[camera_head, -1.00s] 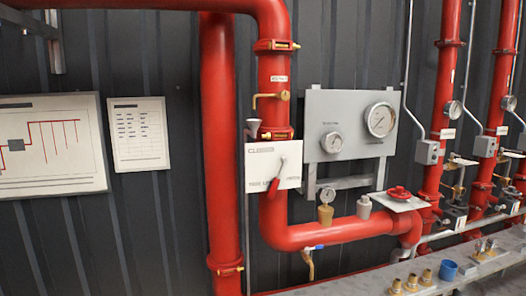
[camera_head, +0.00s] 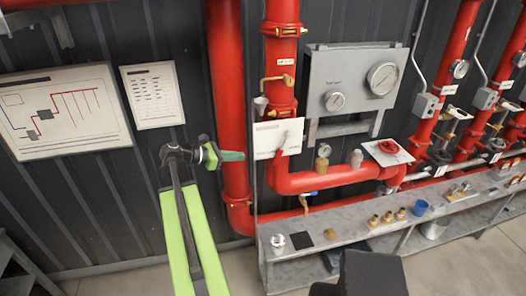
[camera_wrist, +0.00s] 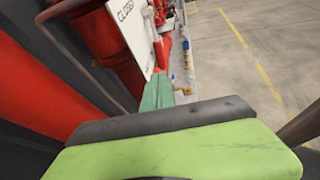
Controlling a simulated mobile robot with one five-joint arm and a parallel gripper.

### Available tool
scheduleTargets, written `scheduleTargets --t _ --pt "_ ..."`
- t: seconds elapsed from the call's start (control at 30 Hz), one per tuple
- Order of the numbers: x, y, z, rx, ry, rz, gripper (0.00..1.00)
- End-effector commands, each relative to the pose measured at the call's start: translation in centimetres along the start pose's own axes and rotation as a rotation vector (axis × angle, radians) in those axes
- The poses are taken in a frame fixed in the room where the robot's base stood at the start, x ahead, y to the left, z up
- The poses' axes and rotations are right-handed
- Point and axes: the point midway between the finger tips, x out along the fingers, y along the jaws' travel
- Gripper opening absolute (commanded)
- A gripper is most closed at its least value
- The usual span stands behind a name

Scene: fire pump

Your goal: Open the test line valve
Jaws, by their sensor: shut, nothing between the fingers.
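My gripper (camera_head: 234,156), with green fingers, is shut and empty. In the head view it appears left of the plate, pointing right toward it, with a visible gap. In the wrist view its fingers (camera_wrist: 157,92) appear just below the plate. A red piece there may be the lever, but I cannot tell.
A thick red vertical pipe (camera_head: 229,100) stands behind my gripper. A grey gauge panel (camera_head: 347,85) and a red handwheel (camera_head: 389,146) are to the right. A metal bench (camera_head: 345,226) with brass fittings and a blue cup (camera_head: 420,208) runs below. Floor is open in front.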

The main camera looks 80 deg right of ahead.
Motion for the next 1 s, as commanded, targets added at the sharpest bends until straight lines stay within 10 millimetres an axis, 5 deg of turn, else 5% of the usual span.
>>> scheduleTargets --t 0.6,1.0 --pt "11.8 0.0 -0.4 0.003 0.001 -0.003 0.0" --pt "13.9 0.0 -0.1 0.003 0.002 0.0 0.0"
